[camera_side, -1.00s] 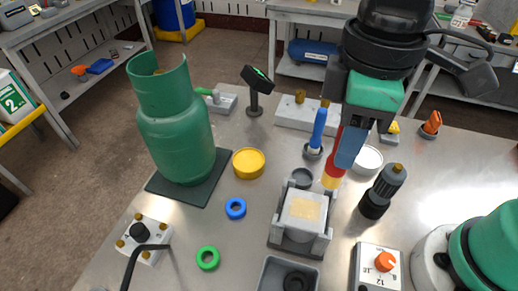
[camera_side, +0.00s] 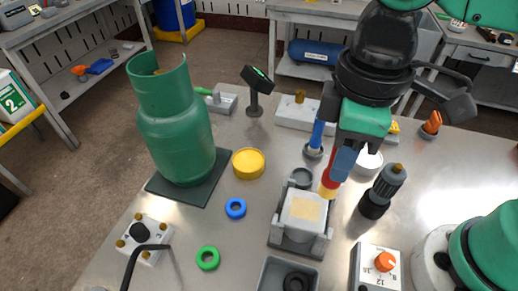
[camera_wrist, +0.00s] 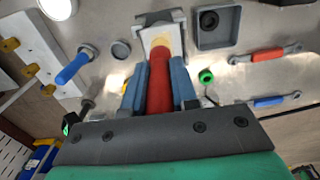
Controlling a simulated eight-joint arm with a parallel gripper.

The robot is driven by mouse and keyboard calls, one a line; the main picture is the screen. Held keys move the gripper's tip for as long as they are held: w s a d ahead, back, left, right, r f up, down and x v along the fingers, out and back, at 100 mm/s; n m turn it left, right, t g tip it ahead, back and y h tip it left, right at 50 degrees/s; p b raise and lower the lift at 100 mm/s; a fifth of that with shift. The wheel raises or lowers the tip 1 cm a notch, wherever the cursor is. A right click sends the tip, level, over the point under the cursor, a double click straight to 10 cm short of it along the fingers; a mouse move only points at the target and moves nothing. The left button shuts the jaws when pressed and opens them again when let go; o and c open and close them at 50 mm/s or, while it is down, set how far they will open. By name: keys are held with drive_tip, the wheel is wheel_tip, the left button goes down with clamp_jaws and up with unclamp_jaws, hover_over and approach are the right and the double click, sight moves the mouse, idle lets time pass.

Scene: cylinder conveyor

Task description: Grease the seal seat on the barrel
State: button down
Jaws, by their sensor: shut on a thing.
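My gripper (camera_side: 342,163) is shut on a red-handled tool with a yellow lower end (camera_side: 329,182). The tool also shows between the blue fingers in the wrist view (camera_wrist: 160,88). The barrel (camera_side: 302,213) appears as a pale grey body with a cream-yellow patch, sitting in a grey cradle (camera_side: 292,245). The tool's lower end is at the barrel's upper right edge in the side view. In the wrist view it overlaps the patch on the barrel (camera_wrist: 158,36). I cannot tell whether it touches. The seal seat is not clearly distinguishable.
A grey tray (camera_side: 270,275) with a black ring stands in front of the cradle. A blue-handled tool (camera_side: 317,133) stands upright behind. A dark cylindrical tool (camera_side: 383,190) stands to the right.

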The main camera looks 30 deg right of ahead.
sight(330, 184)
wheel_tip(330, 184, down, 5)
drive_tip(key=shift+r, duration=0.1)
drive_tip(key=shift+w+a+f, duration=0.15)
drive_tip(key=shift+f, duration=0.2)
drive_tip(key=shift+w+a+f, duration=0.1)
drive_tip(key=shift+w+a, duration=1)
drive_tip(key=shift+s+d, duration=1.15)
drive_tip(key=shift+d, duration=0.05)
drive_tip(key=shift+s+r, duration=0.1)
drive_tip(key=shift+r, duration=3.95)
